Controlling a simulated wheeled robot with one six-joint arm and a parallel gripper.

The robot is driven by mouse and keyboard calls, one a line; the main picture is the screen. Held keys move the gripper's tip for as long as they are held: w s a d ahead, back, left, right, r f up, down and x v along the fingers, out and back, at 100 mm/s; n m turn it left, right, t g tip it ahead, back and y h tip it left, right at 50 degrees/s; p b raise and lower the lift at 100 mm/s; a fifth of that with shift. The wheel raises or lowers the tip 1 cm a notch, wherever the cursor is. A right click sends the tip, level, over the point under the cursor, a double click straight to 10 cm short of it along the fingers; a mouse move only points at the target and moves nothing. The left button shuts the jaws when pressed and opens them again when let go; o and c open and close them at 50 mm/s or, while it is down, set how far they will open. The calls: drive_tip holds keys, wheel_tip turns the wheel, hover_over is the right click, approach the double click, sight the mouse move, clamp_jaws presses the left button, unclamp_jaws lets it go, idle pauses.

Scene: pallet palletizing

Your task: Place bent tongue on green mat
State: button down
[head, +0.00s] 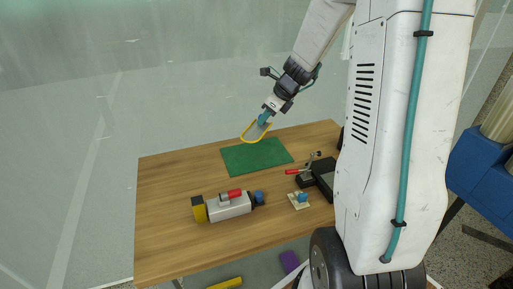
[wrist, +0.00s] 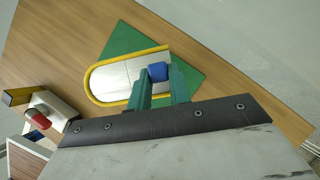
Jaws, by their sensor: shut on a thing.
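The bent tongue (wrist: 115,78) is a grey metal plate with a yellow rounded rim and a blue block where it is held. My gripper (wrist: 158,88) is shut on it by the blue block. In the head view my gripper (head: 265,118) holds the tongue (head: 256,131) tilted, above the back edge of the green mat (head: 257,157). In the wrist view the green mat (wrist: 130,42) shows behind the tongue, which covers its middle. The tongue appears above the mat, not touching it.
The wooden table (head: 165,240) carries a grey and yellow device with a red part (head: 228,205), a small plate with a blue knob (head: 299,200), and a black fixture with a red-handled clamp (head: 318,175) at right.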

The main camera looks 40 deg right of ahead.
sight(260, 146)
wheel_tip(260, 146, down, 9)
drive_tip(key=shift+f, duration=0.1)
idle(0.3)
drive_tip(key=c, duration=1.3)
unclamp_jaws()
